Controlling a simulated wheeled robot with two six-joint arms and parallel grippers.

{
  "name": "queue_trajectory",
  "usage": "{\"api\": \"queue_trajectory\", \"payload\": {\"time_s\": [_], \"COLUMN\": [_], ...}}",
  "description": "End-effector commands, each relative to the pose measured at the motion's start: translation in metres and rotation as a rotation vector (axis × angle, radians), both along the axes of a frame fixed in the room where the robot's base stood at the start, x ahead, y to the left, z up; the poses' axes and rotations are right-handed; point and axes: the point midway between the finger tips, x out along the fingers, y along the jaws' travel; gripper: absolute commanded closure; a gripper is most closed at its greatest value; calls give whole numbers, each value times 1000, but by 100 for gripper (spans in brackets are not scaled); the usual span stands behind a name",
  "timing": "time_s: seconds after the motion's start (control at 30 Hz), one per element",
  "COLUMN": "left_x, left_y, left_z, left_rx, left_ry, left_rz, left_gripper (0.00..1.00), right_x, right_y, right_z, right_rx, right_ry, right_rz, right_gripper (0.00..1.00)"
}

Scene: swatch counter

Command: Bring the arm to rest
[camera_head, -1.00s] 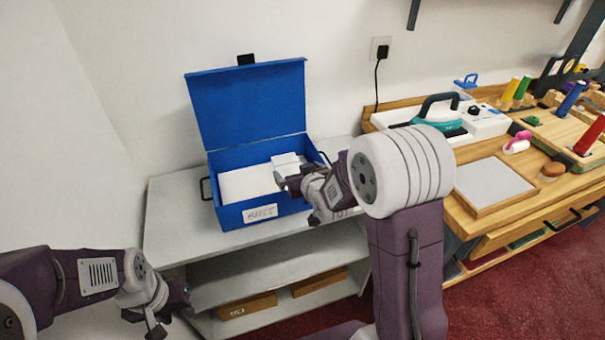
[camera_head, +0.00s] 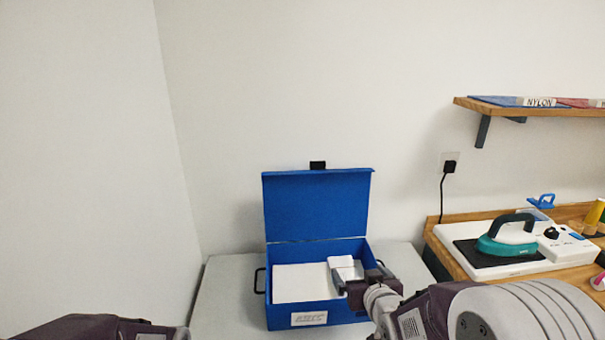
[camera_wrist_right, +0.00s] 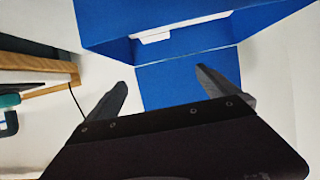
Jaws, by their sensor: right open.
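My right arm reaches in from the lower right in the head view. Its gripper (camera_head: 345,285) is over the front right part of the open blue box (camera_head: 276,320). In the right wrist view the two dark fingers (camera_wrist_right: 160,82) stand wide apart, with nothing visible between them but blue surfaces of the box (camera_wrist_right: 190,30) beyond. Whether the fingers touch the box cannot be told. My left arm shows only as a strip at the lower left edge of the head view; its gripper is out of frame.
The box stands on a grey shelf top (camera_head: 225,285), lid raised, with white cards (camera_head: 300,283) inside. To the right, a wooden bench (camera_head: 445,262) carries a teal iron (camera_head: 508,240) on a white unit. A wooden shelf (camera_head: 520,112) is on the wall above.

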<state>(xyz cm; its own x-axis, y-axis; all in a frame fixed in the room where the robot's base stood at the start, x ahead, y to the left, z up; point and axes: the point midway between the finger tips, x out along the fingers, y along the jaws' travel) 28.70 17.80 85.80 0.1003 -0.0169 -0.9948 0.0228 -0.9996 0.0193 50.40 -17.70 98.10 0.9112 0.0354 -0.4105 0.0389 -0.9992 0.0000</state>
Motion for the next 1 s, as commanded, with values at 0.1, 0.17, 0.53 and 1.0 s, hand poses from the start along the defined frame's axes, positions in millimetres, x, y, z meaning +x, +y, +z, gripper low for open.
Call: {"api": "queue_trajectory", "payload": {"time_s": [0.1, 0.17, 0.53, 1.0], "left_x": [1, 1, 0, 0], "left_y": [0, 0, 0, 0], "left_z": [66, 73, 70, 70], "left_rx": [0, 0, 0, 0], "left_ry": [-2, -2, -1, -1], "left_rz": [0, 0, 0, 0], "left_gripper": [64, 64, 64, 64], "right_x": [-38, -67, -215, -217], "right_y": [-1, -2, -2, -2], "right_z": [31, 13, -52, -52], "right_rx": [1, 2, 10, 9], "right_ry": [225, 386, 1041, 1048], "right_rz": [-15, -24, -46, -45], "right_gripper": [1, 1, 1, 1]}}
